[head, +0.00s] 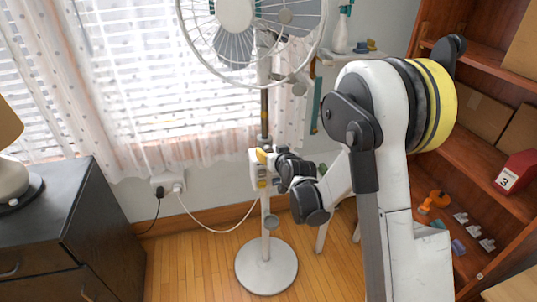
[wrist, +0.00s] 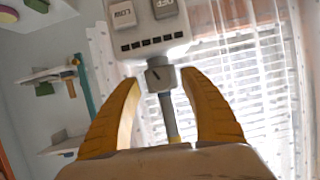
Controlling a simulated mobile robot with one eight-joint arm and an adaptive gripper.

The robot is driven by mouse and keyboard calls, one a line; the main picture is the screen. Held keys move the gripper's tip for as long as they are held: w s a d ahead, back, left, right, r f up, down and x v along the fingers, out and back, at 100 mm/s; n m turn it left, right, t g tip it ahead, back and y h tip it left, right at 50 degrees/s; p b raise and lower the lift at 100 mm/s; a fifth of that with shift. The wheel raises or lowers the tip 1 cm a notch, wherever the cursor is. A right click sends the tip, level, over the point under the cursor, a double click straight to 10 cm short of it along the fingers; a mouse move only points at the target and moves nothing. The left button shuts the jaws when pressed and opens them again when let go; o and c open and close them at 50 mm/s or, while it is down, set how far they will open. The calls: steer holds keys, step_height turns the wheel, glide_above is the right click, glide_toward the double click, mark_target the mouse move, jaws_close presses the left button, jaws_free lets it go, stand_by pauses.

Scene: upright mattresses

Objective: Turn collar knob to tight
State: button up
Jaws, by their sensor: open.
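The standing fan (head: 235,15) is in front of the window in the head view. Its pale control box (wrist: 150,30) fills the top middle of the wrist view, with two grey buttons. A small grey collar knob (wrist: 158,77) with a dark mark on its face sits at the edge of the box, where the grey pole (wrist: 170,118) meets it. My gripper (wrist: 160,76) is open, its yellow fingers either side of the knob, with visible gaps. In the head view my gripper (head: 262,170) is at the control box; the knob is hard to make out there.
A dark dresser (head: 95,215) with a lamp stands at the left. A wooden bookcase (head: 480,150) with boxes is at the right, beyond my arm. A white cord runs from the wall outlet (head: 167,183) to the fan. The round fan base (head: 266,278) stands on open floor.

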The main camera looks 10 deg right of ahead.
steer(key=shift+x, duration=0.9)
jaws_close()
steer(key=m+y, duration=0.1)
steer(key=m, duration=0.1)
steer(key=shift+d+m+y, duration=0.1)
steer(key=shift+m+y, duration=0.2)
steer(key=shift+y, duration=0.1)
steer(key=shift+m+y, duration=0.8)
steer(key=shift+m, duration=0.5)
steer(key=shift+t, duration=0.3)
